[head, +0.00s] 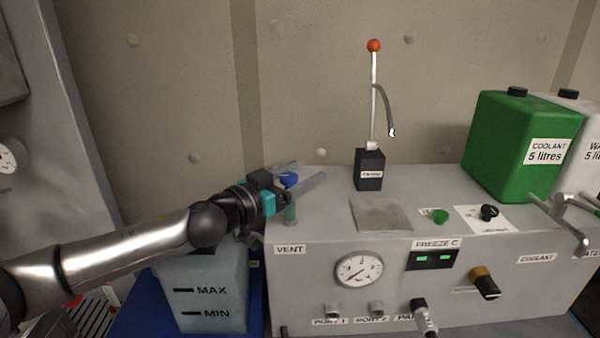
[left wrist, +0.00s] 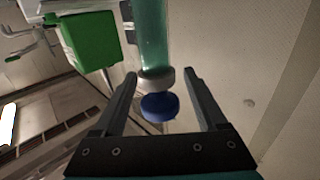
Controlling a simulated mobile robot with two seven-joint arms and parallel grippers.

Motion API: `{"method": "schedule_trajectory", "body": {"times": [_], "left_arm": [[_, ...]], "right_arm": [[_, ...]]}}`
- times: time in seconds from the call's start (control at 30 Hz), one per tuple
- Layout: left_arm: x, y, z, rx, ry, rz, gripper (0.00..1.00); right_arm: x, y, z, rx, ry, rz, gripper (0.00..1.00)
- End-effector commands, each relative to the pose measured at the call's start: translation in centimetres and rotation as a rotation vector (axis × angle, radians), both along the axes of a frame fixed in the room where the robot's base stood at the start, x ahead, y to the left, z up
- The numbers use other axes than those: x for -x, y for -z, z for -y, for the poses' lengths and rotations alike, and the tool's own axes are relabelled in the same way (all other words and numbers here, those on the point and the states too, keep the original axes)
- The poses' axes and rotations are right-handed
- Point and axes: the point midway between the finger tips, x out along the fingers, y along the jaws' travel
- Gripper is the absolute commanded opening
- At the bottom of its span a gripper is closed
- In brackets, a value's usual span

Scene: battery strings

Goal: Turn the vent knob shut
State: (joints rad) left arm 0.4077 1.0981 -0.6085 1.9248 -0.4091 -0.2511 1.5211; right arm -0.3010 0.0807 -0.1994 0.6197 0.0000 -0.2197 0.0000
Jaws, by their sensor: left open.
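The vent knob (head: 288,179) is blue and sits on top of a greenish tube (head: 290,212) above the VENT label (head: 289,250). In the left wrist view the blue knob (left wrist: 158,107) lies between the two fingers, below a white collar (left wrist: 156,80) on the tube. My left gripper (head: 304,173) is open, with its fingers on either side of the knob. A gap shows between the knob and each finger in the left wrist view. My gripper and wrist hide part of the tube in the head view. My right gripper is not in view.
The grey bench unit carries a pump lever with an orange ball (head: 373,46), a pressure gauge (head: 359,270) and a yellow-black knob (head: 485,283). A green coolant can (head: 510,150) stands at the right. A translucent tank (head: 205,285) stands below my left arm.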

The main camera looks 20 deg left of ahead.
Motion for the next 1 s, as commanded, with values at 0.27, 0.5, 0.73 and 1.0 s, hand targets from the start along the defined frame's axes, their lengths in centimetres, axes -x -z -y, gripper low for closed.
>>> {"method": "schedule_trajectory", "body": {"times": [0.27, 0.5, 0.73, 1.0], "left_arm": [[0.02, 0.00, 0.00, 0.000, 0.000, 0.000, 0.57], [0.02, -0.01, 0.00, 0.000, 0.000, 0.000, 0.30], [0.03, -0.01, -0.01, 0.000, 0.000, 0.000, 0.04], [0.03, -0.02, -0.02, 0.001, -0.003, 0.000, 0.00]], "right_arm": [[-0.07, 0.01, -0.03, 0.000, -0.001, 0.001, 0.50], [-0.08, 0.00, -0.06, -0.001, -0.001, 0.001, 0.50], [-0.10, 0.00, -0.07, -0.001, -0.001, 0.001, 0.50], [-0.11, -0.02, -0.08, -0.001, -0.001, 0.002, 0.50]]}}
